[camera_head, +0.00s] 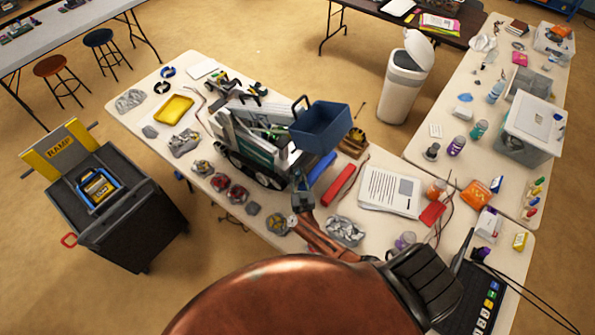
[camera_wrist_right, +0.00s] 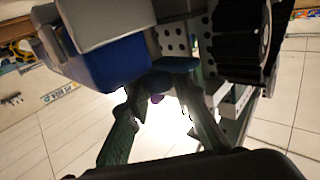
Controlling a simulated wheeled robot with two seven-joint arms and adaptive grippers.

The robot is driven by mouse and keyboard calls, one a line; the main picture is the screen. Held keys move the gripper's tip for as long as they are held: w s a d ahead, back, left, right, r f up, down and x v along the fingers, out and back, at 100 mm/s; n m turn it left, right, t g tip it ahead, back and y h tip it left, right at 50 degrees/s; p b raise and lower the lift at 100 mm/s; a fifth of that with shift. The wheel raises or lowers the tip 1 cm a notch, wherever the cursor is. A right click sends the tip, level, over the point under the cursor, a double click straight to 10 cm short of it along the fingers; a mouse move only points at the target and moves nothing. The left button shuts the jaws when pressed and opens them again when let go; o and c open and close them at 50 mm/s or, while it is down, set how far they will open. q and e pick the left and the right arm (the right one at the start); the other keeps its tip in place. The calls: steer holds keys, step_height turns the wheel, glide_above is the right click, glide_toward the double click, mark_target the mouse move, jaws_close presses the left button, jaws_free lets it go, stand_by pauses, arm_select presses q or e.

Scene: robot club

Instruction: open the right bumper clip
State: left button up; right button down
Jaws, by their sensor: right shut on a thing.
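The tracked robot (camera_head: 265,145) stands on the near table with its side and one track facing me. A blue bumper piece (camera_head: 322,166) shows at its front end; a large blue part (camera_wrist_right: 108,62) fills the upper left of the right wrist view. My right gripper (camera_head: 302,198) reaches in from below to the robot's near front corner. In the wrist view its two fingers (camera_wrist_right: 158,92) close around a small dark part at the robot's underside edge, which I take as the right bumper clip; the fingers and shadow mostly hide it. My left gripper is not in view.
A blue bin (camera_head: 320,125) sits high on the robot. A ramp cart (camera_head: 105,205) stands at left.

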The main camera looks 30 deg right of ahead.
steer(key=shift+f+h, duration=0.1)
steer(key=shift+h, duration=0.2)
steer(key=c, duration=1.7)
jaws_free()
